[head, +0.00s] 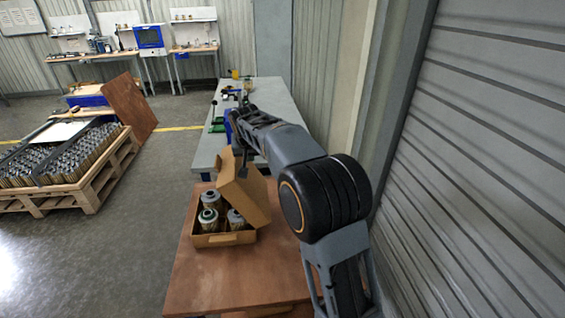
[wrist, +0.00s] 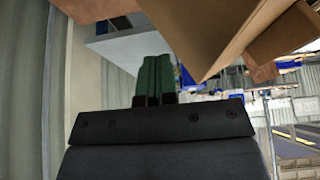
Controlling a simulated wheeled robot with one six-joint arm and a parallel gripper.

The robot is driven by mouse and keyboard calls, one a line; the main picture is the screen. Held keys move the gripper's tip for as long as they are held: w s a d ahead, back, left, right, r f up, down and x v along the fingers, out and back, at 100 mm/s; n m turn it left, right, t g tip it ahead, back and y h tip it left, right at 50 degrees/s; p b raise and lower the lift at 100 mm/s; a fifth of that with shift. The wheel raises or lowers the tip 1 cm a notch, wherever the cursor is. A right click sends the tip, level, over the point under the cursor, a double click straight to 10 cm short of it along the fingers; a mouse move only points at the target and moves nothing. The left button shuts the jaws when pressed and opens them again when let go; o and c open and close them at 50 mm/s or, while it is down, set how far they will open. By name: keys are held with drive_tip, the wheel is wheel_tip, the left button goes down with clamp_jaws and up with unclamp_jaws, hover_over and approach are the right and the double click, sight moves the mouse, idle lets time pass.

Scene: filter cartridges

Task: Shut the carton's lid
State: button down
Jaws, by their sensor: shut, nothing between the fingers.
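The cardboard carton (head: 223,239) stands open on a brown wooden table in the head view. Several filter cartridges (head: 209,220) stand upright inside it. Its lid (head: 247,196) is raised and tilted up at the back right side. My gripper (head: 244,172) is behind the lid's upper edge, close to it; whether it touches cannot be told. In the wrist view my gripper (wrist: 154,80) shows as green fingers shut together with nothing between them. The lid (wrist: 215,35) fills the upper right of that view, just beside the fingers.
The brown table (head: 205,285) has clear room in front of the carton. A long grey workbench (head: 262,95) with small items lies behind it. A wooden pallet (head: 95,185) of cartridges sits on the floor at left. A corrugated wall (head: 490,150) runs close along the right.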

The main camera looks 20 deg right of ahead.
wheel_tip(320, 180, up, 9)
drive_tip(key=d+p, duration=0.1)
drive_tip(key=p, duration=0.5)
drive_tip(key=shift+s+d+p, duration=0.15)
drive_tip(key=shift+d+p, duration=0.15)
drive_tip(key=shift+d, duration=0.1)
drive_tip(key=shift+r, duration=0.1)
idle(0.4)
drive_tip(key=s+f+n, duration=0.1)
drive_tip(key=s+f, duration=0.1)
drive_tip(key=s, duration=1.4)
drive_tip(key=s+d+f+n+g+y, duration=0.1)
drive_tip(key=s+f, duration=0.2)
drive_tip(key=s, duration=1.4)
drive_tip(key=shift+d, duration=0.2)
drive_tip(key=shift+f, duration=0.1)
